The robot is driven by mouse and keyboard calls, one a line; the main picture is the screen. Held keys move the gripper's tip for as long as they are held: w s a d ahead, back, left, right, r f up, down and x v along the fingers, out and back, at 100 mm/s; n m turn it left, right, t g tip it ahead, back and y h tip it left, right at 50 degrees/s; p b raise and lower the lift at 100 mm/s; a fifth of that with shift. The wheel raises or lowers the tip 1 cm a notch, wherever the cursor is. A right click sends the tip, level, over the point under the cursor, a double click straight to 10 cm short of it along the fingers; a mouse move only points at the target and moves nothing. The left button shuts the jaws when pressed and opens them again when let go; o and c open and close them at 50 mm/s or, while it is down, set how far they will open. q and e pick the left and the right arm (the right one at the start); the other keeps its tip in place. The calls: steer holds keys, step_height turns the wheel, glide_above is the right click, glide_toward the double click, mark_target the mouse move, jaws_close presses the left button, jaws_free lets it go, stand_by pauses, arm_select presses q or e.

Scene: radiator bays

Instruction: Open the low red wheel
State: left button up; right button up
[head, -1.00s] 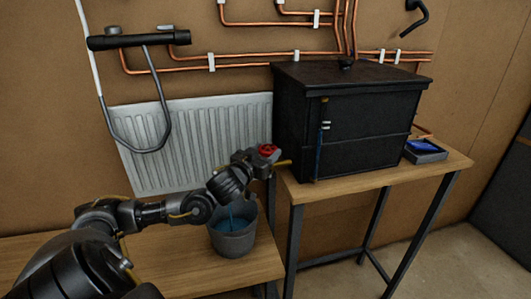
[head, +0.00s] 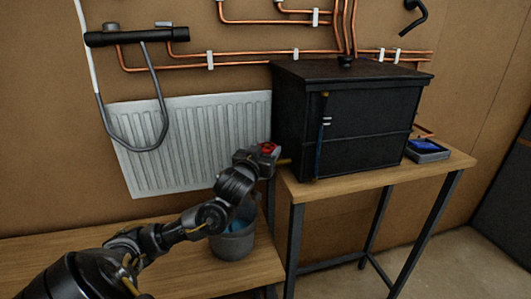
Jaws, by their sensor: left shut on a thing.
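The low red wheel (head: 268,148) sits low beside the left side of the black cabinet, near the radiator's right end. A short brass-coloured piece (head: 284,162) shows just right of it. My left gripper (head: 264,156) is at the wheel and shut on it; its fingers partly hide the wheel. The wheel's turn angle is too small to read. My right gripper is not in view.
A grey bucket (head: 234,242) with something blue inside stands on the low wooden bench (head: 180,283), under my left forearm. The black cabinet (head: 350,120) stands on a wooden table (head: 385,179) to the right. A white radiator (head: 160,150) hangs behind. A blue object lies in a grey tray (head: 428,155).

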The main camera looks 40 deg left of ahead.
arm_select(q)
steer(key=o, duration=1)
steer(key=shift+a, duration=0.1)
steer(key=shift+s+d, duration=0.2)
steer(key=shift+s, duration=0.05)
steer(key=p+v, duration=0.5)
steer(key=v, duration=0.5)
steer(key=shift+p, duration=0.4)
steer(key=shift+s, duration=0.2)
